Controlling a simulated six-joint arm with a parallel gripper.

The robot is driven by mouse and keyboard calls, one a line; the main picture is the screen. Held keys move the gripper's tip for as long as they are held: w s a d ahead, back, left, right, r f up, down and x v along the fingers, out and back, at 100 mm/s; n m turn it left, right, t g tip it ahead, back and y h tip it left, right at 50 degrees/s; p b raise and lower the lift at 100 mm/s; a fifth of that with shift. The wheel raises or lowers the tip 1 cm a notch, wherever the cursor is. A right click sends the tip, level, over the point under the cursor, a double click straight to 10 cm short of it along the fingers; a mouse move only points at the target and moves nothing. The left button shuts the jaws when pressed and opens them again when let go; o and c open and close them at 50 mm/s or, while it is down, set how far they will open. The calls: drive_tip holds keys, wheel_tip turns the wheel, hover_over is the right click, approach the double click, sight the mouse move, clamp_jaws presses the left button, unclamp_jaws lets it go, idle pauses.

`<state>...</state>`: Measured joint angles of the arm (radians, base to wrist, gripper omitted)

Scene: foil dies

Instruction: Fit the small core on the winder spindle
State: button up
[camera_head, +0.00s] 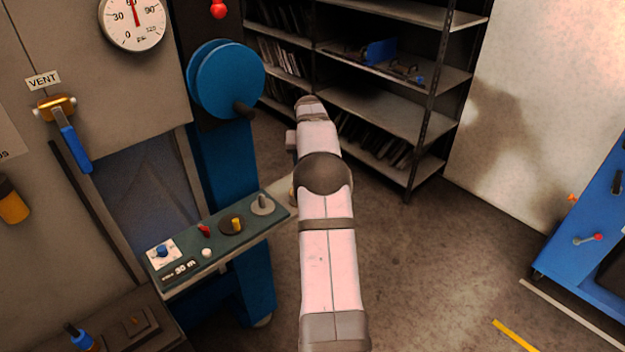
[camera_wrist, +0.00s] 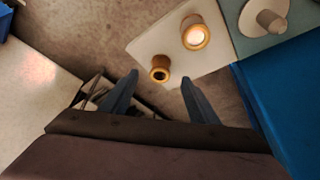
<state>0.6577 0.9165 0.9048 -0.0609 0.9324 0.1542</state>
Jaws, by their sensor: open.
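The small core (camera_wrist: 161,61), a short tan tube with a dark hole, stands near the edge of a pale shelf (camera_wrist: 150,42) in the wrist view. A larger tan core (camera_wrist: 191,20) with a bright top stands beside it to the upper right. The winder spindle (camera_wrist: 271,19) is a grey post on a round grey plate, bare, at the upper right; it also shows in the head view (camera_head: 262,202). My gripper (camera_wrist: 159,77) is open, its dark fingers either side of the small core in the picture; no contact is visible.
The green control panel (camera_head: 222,243) with several knobs adjoins the pale shelf. A blue machine column (camera_head: 228,170) and blue disc (camera_head: 226,78) stand behind it. Dark shelving (camera_head: 385,106) is at the back, a blue unit (camera_head: 590,235) at right.

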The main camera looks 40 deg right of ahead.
drive_tip(key=shift+p+x, duration=0.5)
drive_tip(key=shift+x, duration=0.55)
drive_tip(key=shift+w+d+f+p, duration=0.25)
drive_tip(key=shift+f+p, duration=0.15)
drive_tip(key=shift+p, duration=0.15)
drive_tip(key=shift+w+d+f+p, duration=0.2)
drive_tip(key=shift+w+f+p, duration=0.05)
drive_tip(key=shift+f+p, duration=0.25)
drive_tip(key=shift+p+x, duration=0.6)
drive_tip(key=shift+x, duration=0.85)
drive_tip(key=c, duration=1.1)
